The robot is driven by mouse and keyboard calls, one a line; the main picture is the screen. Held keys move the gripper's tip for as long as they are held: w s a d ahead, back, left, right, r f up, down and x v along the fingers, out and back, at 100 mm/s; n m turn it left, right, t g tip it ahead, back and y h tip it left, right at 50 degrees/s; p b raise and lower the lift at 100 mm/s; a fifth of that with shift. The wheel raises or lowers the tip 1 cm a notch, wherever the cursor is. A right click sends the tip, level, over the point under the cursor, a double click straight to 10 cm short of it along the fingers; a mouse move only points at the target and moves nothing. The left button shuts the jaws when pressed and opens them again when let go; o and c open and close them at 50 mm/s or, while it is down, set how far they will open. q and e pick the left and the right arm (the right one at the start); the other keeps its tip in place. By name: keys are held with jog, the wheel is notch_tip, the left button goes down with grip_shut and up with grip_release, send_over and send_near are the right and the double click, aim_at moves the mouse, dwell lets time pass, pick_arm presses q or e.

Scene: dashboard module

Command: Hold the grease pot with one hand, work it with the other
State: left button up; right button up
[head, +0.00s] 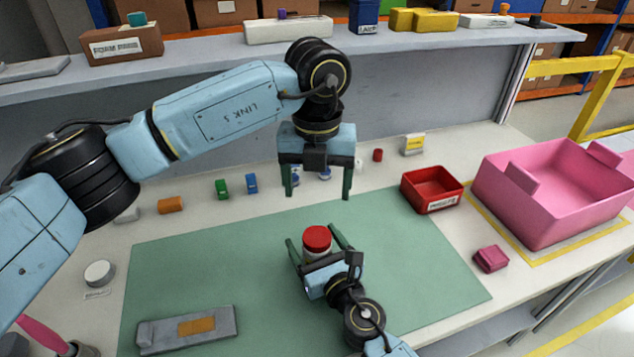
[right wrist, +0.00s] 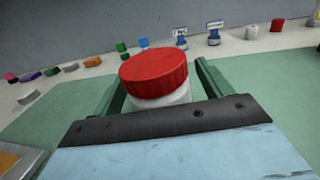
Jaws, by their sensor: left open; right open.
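The grease pot (head: 317,241) has a red ribbed lid and a pale body. It stands upright on the green mat (head: 190,280). In the right wrist view the pot (right wrist: 155,75) is between the fingers, its lower body hidden behind the gripper. My right gripper (head: 316,243) is low at the mat and open, with one finger on each side of the pot. Whether a finger touches it I cannot tell. My left gripper (head: 318,194) is open and empty, pointing down above and behind the pot, clear of its lid.
A red tray (head: 432,203) and a large pink bin (head: 540,225) stand to the right, with a pink block (head: 491,258) in front. A grey plate (head: 160,335) lies at the mat's front left. Small coloured parts line the back. The mat's left part is clear.

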jog(key=v, duration=1.3)
jog(key=shift+b, duration=0.35)
